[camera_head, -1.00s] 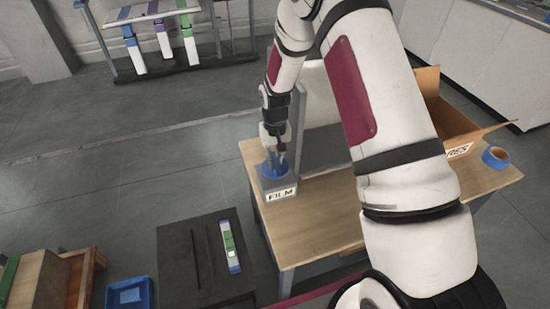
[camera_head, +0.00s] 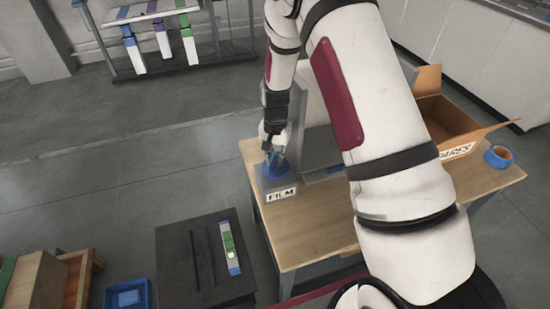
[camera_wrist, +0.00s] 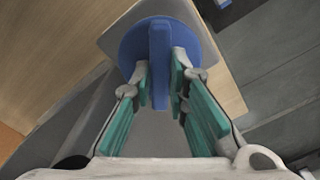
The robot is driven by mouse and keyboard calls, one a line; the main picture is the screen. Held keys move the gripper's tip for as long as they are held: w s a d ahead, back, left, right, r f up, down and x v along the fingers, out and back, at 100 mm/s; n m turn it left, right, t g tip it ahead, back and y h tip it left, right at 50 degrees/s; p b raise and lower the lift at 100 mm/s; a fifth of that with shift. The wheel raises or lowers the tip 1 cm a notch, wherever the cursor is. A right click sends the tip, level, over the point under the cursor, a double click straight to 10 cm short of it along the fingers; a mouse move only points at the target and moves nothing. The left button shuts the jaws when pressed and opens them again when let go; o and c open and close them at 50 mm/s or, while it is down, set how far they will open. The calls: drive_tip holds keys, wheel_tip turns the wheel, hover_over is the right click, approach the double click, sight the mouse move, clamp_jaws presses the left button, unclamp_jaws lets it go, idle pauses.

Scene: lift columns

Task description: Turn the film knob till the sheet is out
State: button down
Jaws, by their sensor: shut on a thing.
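The film knob is a round blue disc with a raised bar across it; it shows in the head view (camera_head: 270,172) and the wrist view (camera_wrist: 187,37). It sits on a grey block labelled FILM (camera_head: 281,194) at the table's left edge. My gripper (camera_head: 277,157) reaches down to the knob from above. In the wrist view, my gripper's teal pads (camera_wrist: 160,86) are shut on the knob's bar, one on each side. A grey upright panel stands behind the block, partly hidden by my arm. I cannot make out the film sheet for certain.
The wooden table (camera_head: 318,222) carries an open cardboard box (camera_head: 450,120) and a roll of blue tape (camera_head: 498,156) at the right. A dark stand (camera_head: 180,262) with a coloured strip is in front at left. A blue tray (camera_head: 128,297) lies lower left.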

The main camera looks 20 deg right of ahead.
drive_tip(key=m, duration=0.6)
drive_tip(key=shift+m+b, duration=0.3)
drive_tip(key=m, duration=0.3)
drive_tip(key=shift+m, duration=0.3)
drive_tip(key=m, duration=0.3)
drive_tip(key=shift+m, duration=0.3)
drive_tip(key=m, duration=1.3)
drive_tip(key=c, duration=1.6)
unclamp_jaws()
drive_tip(key=shift+o, duration=0.2)
